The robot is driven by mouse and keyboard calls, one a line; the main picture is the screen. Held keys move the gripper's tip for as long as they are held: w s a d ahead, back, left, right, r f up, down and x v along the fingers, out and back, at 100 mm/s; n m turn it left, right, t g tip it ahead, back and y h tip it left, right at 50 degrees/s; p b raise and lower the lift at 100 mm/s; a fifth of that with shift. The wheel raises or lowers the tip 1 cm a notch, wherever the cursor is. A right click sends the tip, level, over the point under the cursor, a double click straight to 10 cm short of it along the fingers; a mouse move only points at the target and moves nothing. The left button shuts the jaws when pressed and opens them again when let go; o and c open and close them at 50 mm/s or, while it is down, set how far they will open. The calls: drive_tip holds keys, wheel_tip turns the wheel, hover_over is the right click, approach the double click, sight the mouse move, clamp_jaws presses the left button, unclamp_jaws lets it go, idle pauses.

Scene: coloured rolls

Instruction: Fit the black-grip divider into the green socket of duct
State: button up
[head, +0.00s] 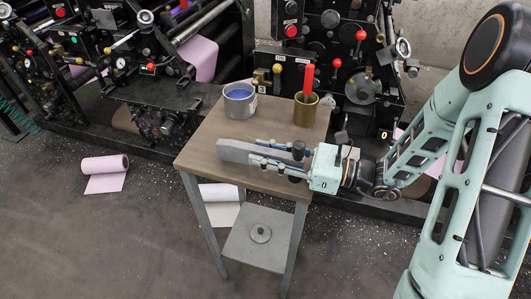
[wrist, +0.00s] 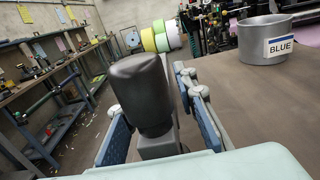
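The divider's black grip (wrist: 140,95) stands up between the fingers of my gripper (wrist: 160,125) in the wrist view, on a grey base. In the head view the black grip (head: 298,150) shows close to the palm. A long grey bar (head: 235,151) runs lengthwise between the fingers of my gripper (head: 265,153) and juts past the tips to the left; it seems to belong with the grip. My gripper lies nearly level, low over the table. Whether the fingers press on the bar or stand slightly clear is hard to tell. I cannot make out a green socket or a duct.
The small wooden table (head: 205,158) also bears a grey tin with blue contents (head: 240,104), labelled BLUE in the wrist view (wrist: 265,42), and a brass cup (head: 306,112) with a red-handled tool. Presses stand behind. A pink roll (head: 104,166) lies on the floor.

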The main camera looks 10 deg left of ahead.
drive_tip(key=shift+o, duration=0.3)
drive_tip(key=shift+f, duration=0.1)
drive_tip(key=shift+f+b, duration=0.2)
drive_tip(key=shift+b, duration=0.1)
drive_tip(key=d, duration=1)
drive_tip(key=shift+s+d+b, duration=0.15)
drive_tip(key=shift+d+b, duration=0.2)
drive_tip(key=shift+d, duration=0.05)
